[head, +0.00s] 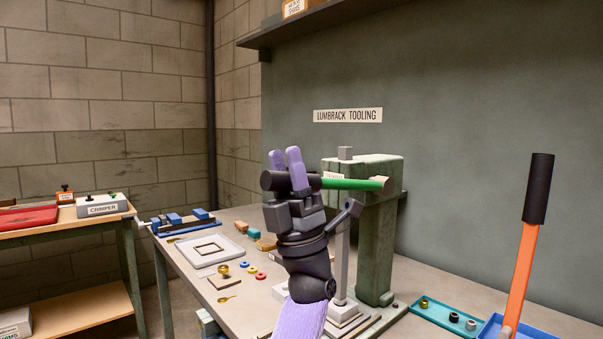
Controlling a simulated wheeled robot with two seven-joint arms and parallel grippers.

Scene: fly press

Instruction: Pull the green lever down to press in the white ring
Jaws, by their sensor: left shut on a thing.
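The green lever (352,184) sticks out to the left from the head of the green press (377,235) and looks about level. Its dark end grip (269,181) lies between the purple fingers of my left gripper (286,160), which is shut on it. My wrist and forearm rise from below, in front of part of the press. The press's slim column stands on a pale stepped base (343,316), partly hidden by my arm. I cannot make out the white ring. My right gripper is not in view.
An orange lever (520,272) with a black grip rises at the right, near blue trays (434,314) with small parts. Left of my arm, the bench holds a pale square tray (233,249), small coloured rings and brass pieces. A shelf overhangs at the top.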

